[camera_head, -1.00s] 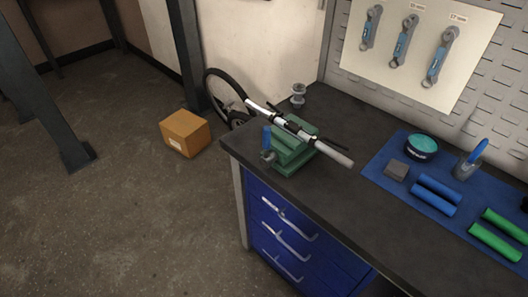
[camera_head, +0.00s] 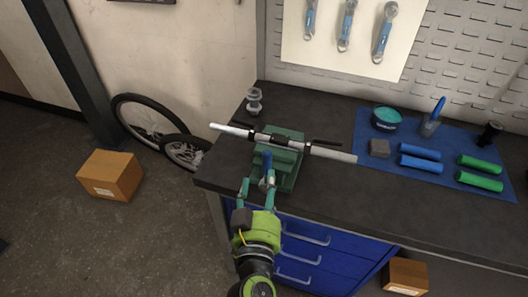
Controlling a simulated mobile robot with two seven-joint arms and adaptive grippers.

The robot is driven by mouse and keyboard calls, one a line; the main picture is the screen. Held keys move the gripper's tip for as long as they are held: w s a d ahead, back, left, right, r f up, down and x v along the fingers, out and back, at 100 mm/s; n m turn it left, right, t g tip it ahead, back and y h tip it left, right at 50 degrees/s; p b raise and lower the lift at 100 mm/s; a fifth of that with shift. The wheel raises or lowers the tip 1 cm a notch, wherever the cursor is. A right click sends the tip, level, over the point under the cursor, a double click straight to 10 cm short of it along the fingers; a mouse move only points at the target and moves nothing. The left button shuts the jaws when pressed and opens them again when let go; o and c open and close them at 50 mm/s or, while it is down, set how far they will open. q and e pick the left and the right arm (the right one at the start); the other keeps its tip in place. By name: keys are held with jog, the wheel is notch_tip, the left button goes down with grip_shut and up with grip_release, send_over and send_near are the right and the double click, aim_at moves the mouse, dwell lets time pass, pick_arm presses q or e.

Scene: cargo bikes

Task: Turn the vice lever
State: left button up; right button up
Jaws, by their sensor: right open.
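The green vice (camera_head: 285,160) is mounted at the front left edge of the dark workbench. A handlebar (camera_head: 325,152) with silver ends and a black middle lies across the top of the vice. Whether the fingers touch the lever cannot be told. My left gripper is not in view.
A blue mat (camera_head: 388,132) on the bench holds blue grips (camera_head: 420,151), green grips (camera_head: 480,171), a grey block (camera_head: 379,148) and a teal tin (camera_head: 387,118). Blue drawers (camera_head: 320,255) lie below. Wheels (camera_head: 146,121) and a cardboard box (camera_head: 110,175) stand on the floor at left.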

aim_at(270, 162)
jog(key=shift+w+d+r+m+h+p, duration=0.15)
jog(key=shift+d+r+m, duration=0.05)
jog(key=shift+r, duration=0.4)
jog(key=shift+w+d+r+m+h+p, duration=0.15)
jog(key=shift+d+r+m, duration=0.05)
jog(key=shift+r, duration=0.4)
jog(key=w, duration=0.1)
jog(key=w+p, duration=0.1)
jog(key=w, duration=0.1)
jog(key=w+d+p, duration=0.1)
jog(key=w, duration=0.1)
jog(key=shift+w+f+p, duration=0.2)
jog(key=shift+w+p, duration=0.15)
jog(key=shift+w, duration=0.15)
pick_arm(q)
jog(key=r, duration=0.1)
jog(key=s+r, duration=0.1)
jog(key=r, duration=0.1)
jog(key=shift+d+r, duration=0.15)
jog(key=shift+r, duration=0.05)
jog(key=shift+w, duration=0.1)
pick_arm(e)
grip_shut()
